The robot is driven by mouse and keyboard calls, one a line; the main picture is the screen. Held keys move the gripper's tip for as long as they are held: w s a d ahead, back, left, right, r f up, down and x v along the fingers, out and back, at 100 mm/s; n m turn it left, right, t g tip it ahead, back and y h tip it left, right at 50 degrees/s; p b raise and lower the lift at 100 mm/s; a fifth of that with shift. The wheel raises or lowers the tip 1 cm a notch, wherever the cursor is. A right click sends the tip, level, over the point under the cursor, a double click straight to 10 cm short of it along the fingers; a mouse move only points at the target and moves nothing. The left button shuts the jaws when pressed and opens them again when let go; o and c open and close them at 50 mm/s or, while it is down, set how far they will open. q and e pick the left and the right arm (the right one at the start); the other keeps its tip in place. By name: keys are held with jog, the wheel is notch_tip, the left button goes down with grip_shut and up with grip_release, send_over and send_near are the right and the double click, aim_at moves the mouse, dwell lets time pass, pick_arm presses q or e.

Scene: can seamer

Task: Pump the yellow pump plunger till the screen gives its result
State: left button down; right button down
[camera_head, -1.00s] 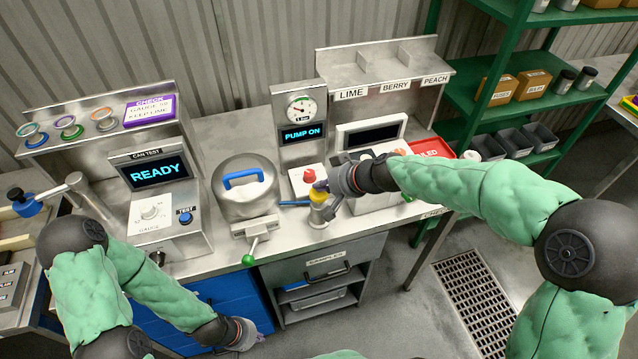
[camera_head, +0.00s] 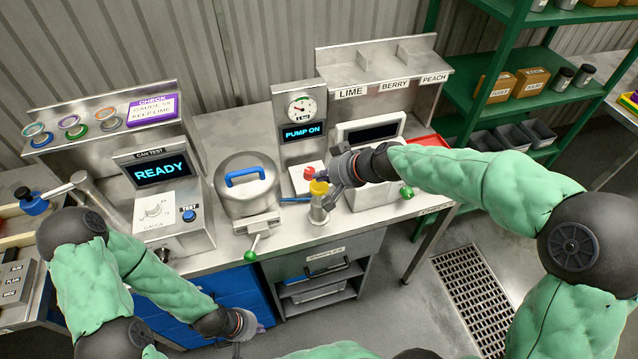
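The yellow pump plunger (camera_head: 319,187) tops a metal pump cylinder (camera_head: 318,208) near the bench's front edge. The small screen (camera_head: 303,133) under the round gauge (camera_head: 301,107) reads "PUMP ON". My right gripper (camera_head: 335,180) is beside and just above the plunger, reaching in from the right; its fingers are small and partly hidden, so I cannot tell if they are open or touch it. My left gripper (camera_head: 246,324) hangs low in front of the blue drawers, away from the pump; its finger state is unclear.
A round metal chamber with a blue handle (camera_head: 244,178) stands left of the pump, with a green-knobbed lever (camera_head: 250,256) in front. A red knob (camera_head: 309,172) is just behind the plunger. The can test screen (camera_head: 162,172) reads "READY". Another console (camera_head: 371,131) stands at right.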

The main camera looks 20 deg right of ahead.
aim_at(323, 186)
jog(key=shift+r+p, duration=1.95)
jog(key=shift+r, duration=0.6)
jog(key=shift+f, duration=0.1)
